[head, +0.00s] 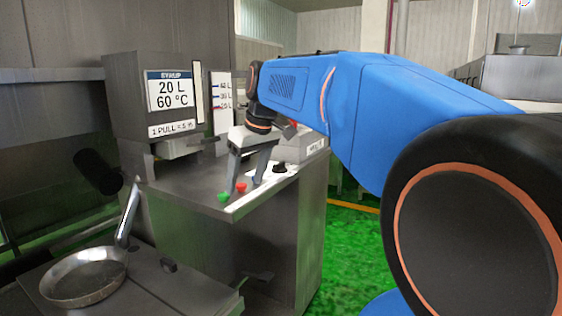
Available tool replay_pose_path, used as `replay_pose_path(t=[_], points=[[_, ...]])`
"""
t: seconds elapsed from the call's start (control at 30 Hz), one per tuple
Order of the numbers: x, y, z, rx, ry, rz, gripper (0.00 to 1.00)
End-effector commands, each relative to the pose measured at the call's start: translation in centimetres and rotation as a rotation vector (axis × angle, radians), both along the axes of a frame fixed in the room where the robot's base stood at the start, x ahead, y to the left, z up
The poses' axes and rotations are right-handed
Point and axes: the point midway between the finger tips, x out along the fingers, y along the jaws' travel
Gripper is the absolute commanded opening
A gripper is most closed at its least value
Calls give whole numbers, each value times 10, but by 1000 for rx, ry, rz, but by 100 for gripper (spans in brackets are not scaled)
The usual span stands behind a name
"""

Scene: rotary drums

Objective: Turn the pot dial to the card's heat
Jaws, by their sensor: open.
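The card (170,90) on the grey metal unit reads "SYRUP, 20 L, 60 °C". My gripper (244,186) points down over the strip, open and empty, to the left of the dial. Its two fingers stand apart near a red button (241,187) and a green button (224,197). I cannot tell whether the fingertips touch the panel. A labelled pot is not clearly visible.
A level scale (221,100) stands right of the card, and a label (172,129) below it reads "1 PULL = 5 L", its number blurred. A pan (85,277) rests at the lower left. My blue arm covers much of the right. Green floor (350,250) is clear beside the counter.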

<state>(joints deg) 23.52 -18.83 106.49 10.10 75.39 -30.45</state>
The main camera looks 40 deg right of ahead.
Motion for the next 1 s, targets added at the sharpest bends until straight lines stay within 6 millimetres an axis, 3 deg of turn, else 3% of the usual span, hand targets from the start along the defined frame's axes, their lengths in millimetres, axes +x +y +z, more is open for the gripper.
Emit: replay_pose_path(t=[0.1,0.3,0.6,0.8,1.0], points=[[26,-40,28,5,0,19,67],[57,-109,68,11,-6,70,67],[79,-220,109,10,-32,158,67],[78,-264,121,7,-47,199,67],[80,-272,119,6,-50,214,67]])
